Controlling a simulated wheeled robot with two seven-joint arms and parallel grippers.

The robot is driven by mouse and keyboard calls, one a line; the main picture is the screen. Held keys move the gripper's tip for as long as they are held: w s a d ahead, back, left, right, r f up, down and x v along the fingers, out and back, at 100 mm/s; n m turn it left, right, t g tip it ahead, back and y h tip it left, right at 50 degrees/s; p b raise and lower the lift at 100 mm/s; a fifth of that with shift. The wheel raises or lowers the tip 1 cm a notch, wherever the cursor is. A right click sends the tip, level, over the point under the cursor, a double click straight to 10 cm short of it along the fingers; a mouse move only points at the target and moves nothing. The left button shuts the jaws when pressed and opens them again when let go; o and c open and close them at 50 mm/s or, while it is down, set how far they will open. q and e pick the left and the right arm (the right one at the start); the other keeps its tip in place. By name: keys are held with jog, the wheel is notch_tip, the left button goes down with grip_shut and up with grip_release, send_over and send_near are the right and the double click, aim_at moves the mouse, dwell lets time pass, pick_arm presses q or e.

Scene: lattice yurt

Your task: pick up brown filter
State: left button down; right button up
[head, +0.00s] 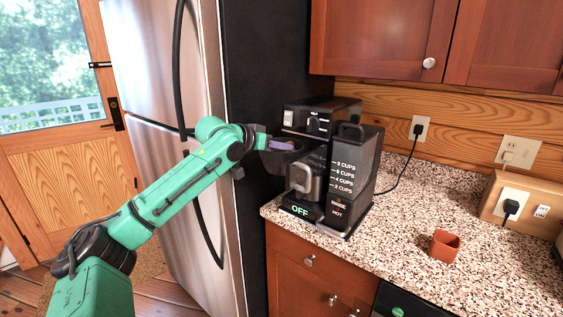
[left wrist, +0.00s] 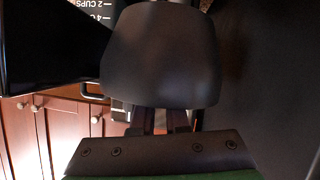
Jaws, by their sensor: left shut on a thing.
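A small reddish-brown open cup-shaped piece (head: 445,246), the only loose brown thing I see and perhaps the brown filter, stands on the speckled counter at the right. My left gripper (head: 266,143) is far from it, at the upper left front of the black coffee maker (head: 345,165). It is shut on a dark rounded part, seemingly the coffee maker's filter basket (head: 285,146). In the left wrist view this dark basket (left wrist: 160,55) fills the middle, just beyond the fingers (left wrist: 165,120), and hides where they grip. My right gripper is not in view.
The steel fridge (head: 165,120) stands close beside my left arm. A glass pot with a metal-coloured handle (head: 302,178) sits in the coffee maker. A black cord runs to a wall outlet (head: 420,128). The counter (head: 400,215) between coffee maker and brown piece is clear.

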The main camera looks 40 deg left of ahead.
pick_arm(q)
notch_tip(320, 180, up, 20)
jog(key=p, duration=0.7)
